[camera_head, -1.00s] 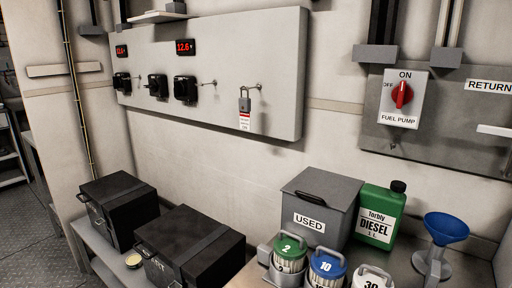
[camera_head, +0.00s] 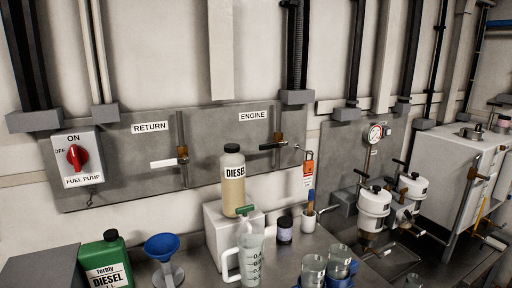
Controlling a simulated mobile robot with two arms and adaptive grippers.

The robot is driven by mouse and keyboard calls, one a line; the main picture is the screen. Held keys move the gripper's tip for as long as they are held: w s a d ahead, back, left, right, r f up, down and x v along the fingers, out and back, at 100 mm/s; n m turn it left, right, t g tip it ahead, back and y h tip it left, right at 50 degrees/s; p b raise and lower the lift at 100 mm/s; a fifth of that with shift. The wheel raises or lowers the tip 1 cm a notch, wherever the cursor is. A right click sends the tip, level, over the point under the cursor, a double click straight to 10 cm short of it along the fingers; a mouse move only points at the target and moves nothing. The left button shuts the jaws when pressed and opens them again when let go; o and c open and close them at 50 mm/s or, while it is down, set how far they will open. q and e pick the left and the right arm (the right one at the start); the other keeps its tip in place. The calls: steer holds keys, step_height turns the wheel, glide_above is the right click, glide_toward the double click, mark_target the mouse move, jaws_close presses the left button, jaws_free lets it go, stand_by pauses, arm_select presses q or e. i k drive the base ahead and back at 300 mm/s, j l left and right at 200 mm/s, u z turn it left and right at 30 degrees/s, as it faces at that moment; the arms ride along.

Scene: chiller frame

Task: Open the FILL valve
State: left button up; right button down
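No label reading FILL is legible in the head view, so I cannot tell which valve it is. A valve with a white lever (camera_head: 168,162) sits below the RETURN label (camera_head: 150,127). A valve with a black lever (camera_head: 272,147) sits below the ENGINE label (camera_head: 253,115). Both levers point sideways on the grey wall panel (camera_head: 110,160). A second panel (camera_head: 340,150) to the right carries a round gauge (camera_head: 376,133) and a partly hidden label. White filter housings (camera_head: 374,207) with small levers hang in front of it. Neither gripper is in view.
The bench holds a green diesel can (camera_head: 105,262), blue funnel (camera_head: 162,246), diesel bottle (camera_head: 233,182), measuring jug (camera_head: 251,258) and glass jars (camera_head: 313,270). A red fuel pump switch (camera_head: 77,157) is at left. A white tank (camera_head: 455,170) stands at right.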

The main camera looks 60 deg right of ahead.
mark_target(494, 175)
steer(key=l+z, duration=0.15)
steer(key=z, duration=1.4)
steer(key=i+l+z, duration=0.1)
steer(key=l+z, duration=0.3)
steer(key=i+l+z, duration=0.15)
steer(key=l+z, duration=0.2)
steer(key=i+l+z, duration=0.15)
steer(key=l+z, duration=0.25)
steer(key=i+l+z, duration=0.15)
steer(key=z, duration=0.25)
steer(key=i+l, duration=0.3)
steer(key=i+l+z, duration=0.1)
steer(key=i+l, duration=0.15)
steer(key=i, duration=0.3)
